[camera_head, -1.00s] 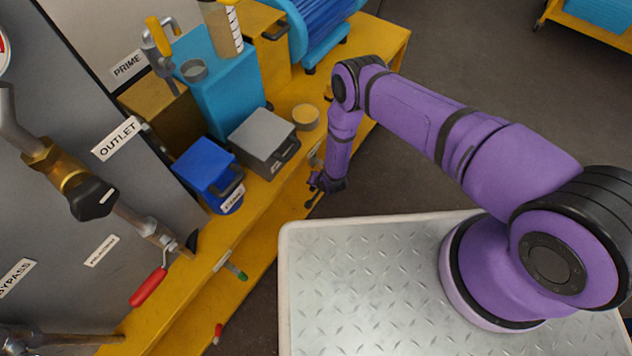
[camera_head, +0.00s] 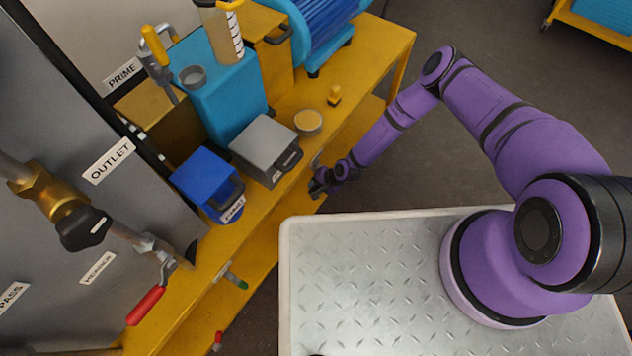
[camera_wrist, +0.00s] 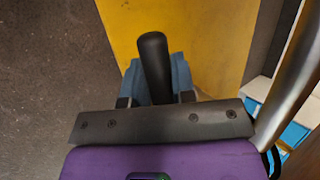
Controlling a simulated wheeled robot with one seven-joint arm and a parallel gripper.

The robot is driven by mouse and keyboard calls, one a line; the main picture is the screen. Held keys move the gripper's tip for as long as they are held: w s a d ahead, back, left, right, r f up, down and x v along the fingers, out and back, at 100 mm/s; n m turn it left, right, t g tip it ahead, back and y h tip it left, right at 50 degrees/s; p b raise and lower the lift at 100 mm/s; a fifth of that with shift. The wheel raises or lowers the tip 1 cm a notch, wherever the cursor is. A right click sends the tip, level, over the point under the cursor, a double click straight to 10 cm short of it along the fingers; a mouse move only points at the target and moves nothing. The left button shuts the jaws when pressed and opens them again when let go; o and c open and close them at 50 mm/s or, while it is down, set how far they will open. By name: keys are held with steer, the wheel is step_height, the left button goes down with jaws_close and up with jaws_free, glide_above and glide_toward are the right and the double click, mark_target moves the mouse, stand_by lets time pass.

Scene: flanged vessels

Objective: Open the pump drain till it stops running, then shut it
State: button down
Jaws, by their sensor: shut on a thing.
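My gripper (camera_head: 318,188) is at the front edge of the yellow bench, below the grey box. In the wrist view, its blue-grey fingers (camera_wrist: 156,82) are shut on a black rounded handle (camera_wrist: 154,58), which stands up between them against the yellow bench side. The drain's valve body and outlet are hidden behind my gripper, and I cannot read a label on it. No running liquid shows in either view. A blue pump (camera_head: 318,32) stands at the back of the bench.
A grey box (camera_head: 262,145) and a blue box (camera_head: 203,180) stand on the yellow bench (camera_head: 352,82) near my gripper. A green-tipped lever (camera_head: 238,282) and a red handle (camera_head: 146,305) stick out lower left. Open floor lies right of the bench.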

steer(key=shift+r+g+y, duration=0.2)
steer(key=shift+g+y, duration=0.1)
stand_by(0.4)
steer(key=c, duration=0.9)
jaws_free()
steer(key=shift+c, duration=0.2)
steer(key=v, duration=1)
steer(key=shift+d+r, duration=0.25)
steer(key=shift+r, duration=0.05)
steer(key=shift+s, duration=0.1)
